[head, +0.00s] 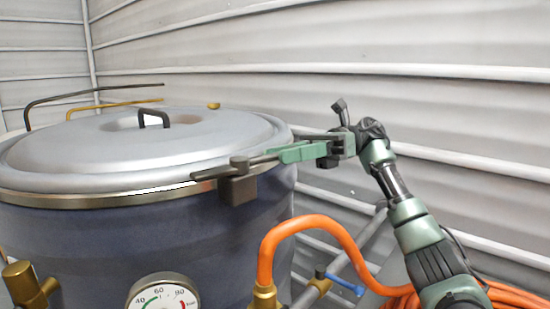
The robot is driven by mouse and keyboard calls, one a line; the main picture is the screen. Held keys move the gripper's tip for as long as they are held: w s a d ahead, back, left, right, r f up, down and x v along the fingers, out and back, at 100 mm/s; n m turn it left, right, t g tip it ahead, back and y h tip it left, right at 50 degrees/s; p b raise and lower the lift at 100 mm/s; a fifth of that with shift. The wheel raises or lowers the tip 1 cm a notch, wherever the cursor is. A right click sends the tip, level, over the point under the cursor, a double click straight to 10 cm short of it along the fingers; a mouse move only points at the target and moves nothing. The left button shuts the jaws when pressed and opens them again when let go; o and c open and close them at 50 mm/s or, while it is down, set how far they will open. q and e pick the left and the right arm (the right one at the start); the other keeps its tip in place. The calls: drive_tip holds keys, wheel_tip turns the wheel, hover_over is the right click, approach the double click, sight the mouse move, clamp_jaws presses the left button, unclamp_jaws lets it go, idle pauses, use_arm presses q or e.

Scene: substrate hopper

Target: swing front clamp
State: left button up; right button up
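The front clamp (238,190) is a dark block on the metal rim at the right front of the hopper, with a dark bar running over its top. The hopper's grey lid (90,155) lies on the rim and has a dark loop handle (153,118) on top. My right gripper (272,157) reaches in from the right, its green fingers pointing left at the right end of the bar. Fingertips and bar overlap, so I cannot tell whether the fingers are shut on it. My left gripper is not in view.
The dark blue hopper body (105,245) carries a round gauge (163,294) at the front. An orange hose (305,223) and a blue-handled valve (343,283) are below my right arm. A corrugated wall (440,45) stands close behind.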

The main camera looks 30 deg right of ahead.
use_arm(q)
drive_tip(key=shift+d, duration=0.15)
use_arm(e)
drive_tip(key=shift+w+d, duration=0.15)
drive_tip(key=shift+d, duration=2.5)
